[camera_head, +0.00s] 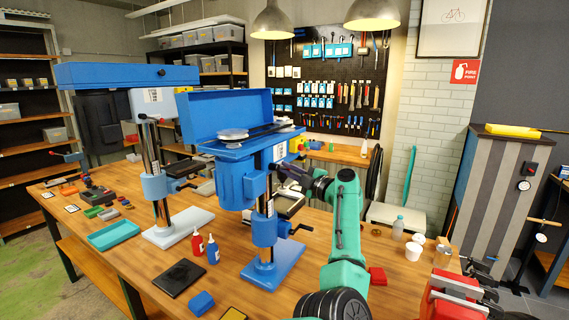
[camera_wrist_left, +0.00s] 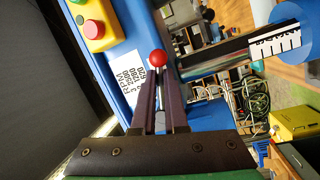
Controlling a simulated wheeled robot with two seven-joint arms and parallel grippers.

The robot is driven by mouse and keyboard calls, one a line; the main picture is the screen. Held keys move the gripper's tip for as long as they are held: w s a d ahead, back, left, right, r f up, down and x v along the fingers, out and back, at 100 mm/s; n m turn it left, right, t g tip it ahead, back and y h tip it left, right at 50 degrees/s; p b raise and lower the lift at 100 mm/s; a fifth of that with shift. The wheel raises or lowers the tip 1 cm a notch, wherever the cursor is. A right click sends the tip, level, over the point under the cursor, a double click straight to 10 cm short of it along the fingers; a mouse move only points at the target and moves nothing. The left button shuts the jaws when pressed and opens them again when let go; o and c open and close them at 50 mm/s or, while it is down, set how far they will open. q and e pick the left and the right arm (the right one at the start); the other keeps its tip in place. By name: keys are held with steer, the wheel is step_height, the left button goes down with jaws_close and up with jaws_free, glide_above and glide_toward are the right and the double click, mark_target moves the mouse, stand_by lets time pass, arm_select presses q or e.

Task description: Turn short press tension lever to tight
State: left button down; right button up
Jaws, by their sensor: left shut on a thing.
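The short press, blue (camera_head: 240,178), stands on the workbench with its belt cover raised. My left gripper (camera_head: 283,171), dark, reaches the right side of the press head. In the left wrist view, its two fingers (camera_wrist_left: 160,95) are closed around the tension lever, just behind its red ball knob (camera_wrist_left: 158,58). Most of the lever is hidden between the fingers. A label and a panel with green and red buttons (camera_wrist_left: 92,20) are on the blue press head beside it.
A second, taller press (camera_head: 153,180) with a white base stands to the left. White cups (camera_head: 413,250) and a clear bottle (camera_head: 398,227) are to the right.

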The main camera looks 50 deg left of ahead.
arm_select(q)
steer(key=shift+f+m, duration=0.25)
steer(key=shift+m, duration=0.15)
arm_select(e)
steer(key=shift+s+d+r, duration=0.1)
steer(key=shift+d+r, duration=0.1)
steer(key=shift+r, duration=0.1)
arm_select(q)
steer(key=shift+f, duration=0.1)
arm_select(e)
steer(key=shift+d, duration=0.15)
arm_select(q)
steer(key=c, duration=1.2)
jaws_free()
steer(key=shift+w+d, duration=0.1)
steer(key=d+b, duration=0.2)
steer(key=d, duration=0.3)
steer(key=d+b, duration=0.2)
steer(key=d, duration=0.2)
steer(key=d+f+b, duration=0.1)
steer(key=d+b, duration=0.2)
steer(key=d, duration=0.2)
steer(key=shift+w+d+f, duration=0.1)
steer(key=shift+w+d, duration=0.2)
steer(key=shift+w, duration=0.05)
arm_select(e)
step_height(320, 180, down, 7)
steer(key=shift+f, duration=0.15)
